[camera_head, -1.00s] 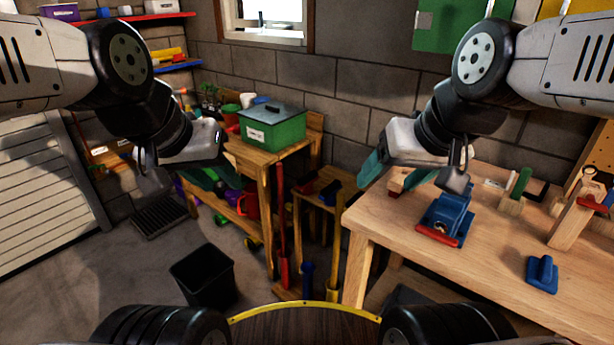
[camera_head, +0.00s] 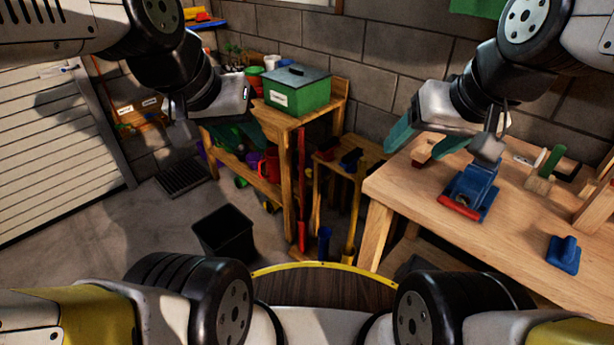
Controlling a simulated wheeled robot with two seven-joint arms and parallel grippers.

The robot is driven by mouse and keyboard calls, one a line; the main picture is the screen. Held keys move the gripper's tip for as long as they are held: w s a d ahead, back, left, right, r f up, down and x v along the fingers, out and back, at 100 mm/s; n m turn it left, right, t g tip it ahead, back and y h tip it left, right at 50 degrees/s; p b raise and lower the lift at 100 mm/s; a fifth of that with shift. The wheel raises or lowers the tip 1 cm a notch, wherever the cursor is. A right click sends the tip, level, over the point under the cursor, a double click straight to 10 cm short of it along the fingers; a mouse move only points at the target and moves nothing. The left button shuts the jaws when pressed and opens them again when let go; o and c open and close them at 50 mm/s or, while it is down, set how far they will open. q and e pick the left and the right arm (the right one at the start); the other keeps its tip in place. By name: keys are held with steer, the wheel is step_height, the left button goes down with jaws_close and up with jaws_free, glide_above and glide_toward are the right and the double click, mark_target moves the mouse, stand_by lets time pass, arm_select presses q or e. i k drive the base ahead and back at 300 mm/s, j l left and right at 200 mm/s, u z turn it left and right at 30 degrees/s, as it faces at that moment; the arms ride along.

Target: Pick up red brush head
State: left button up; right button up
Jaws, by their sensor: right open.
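A red-handled tool (camera_head: 302,190) with a red lower end also stands on the floor beside the wooden stand. My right gripper (camera_head: 426,138) is open and empty, its teal fingers apart in front of the red piece in the picture; contact cannot be told. My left gripper (camera_head: 243,138) hangs in front of the wooden shelf unit. Its dark teal fingers are shadowed and their gap is unclear.
The workbench (camera_head: 520,233) holds a blue vise-like tool with a red bar (camera_head: 468,195), a blue block (camera_head: 564,254) and a green-handled tool (camera_head: 549,165). A green box (camera_head: 297,92) sits on the shelf unit. A black bin (camera_head: 224,233) stands on the floor.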

mark_target(327, 151)
steer(key=i+j+z, duration=0.1)
steer(key=i+j, duration=0.45)
steer(key=i, duration=0.25)
steer(key=i+j+z, duration=0.1)
steer(key=i+j, duration=0.55)
steer(key=i, duration=0.1)
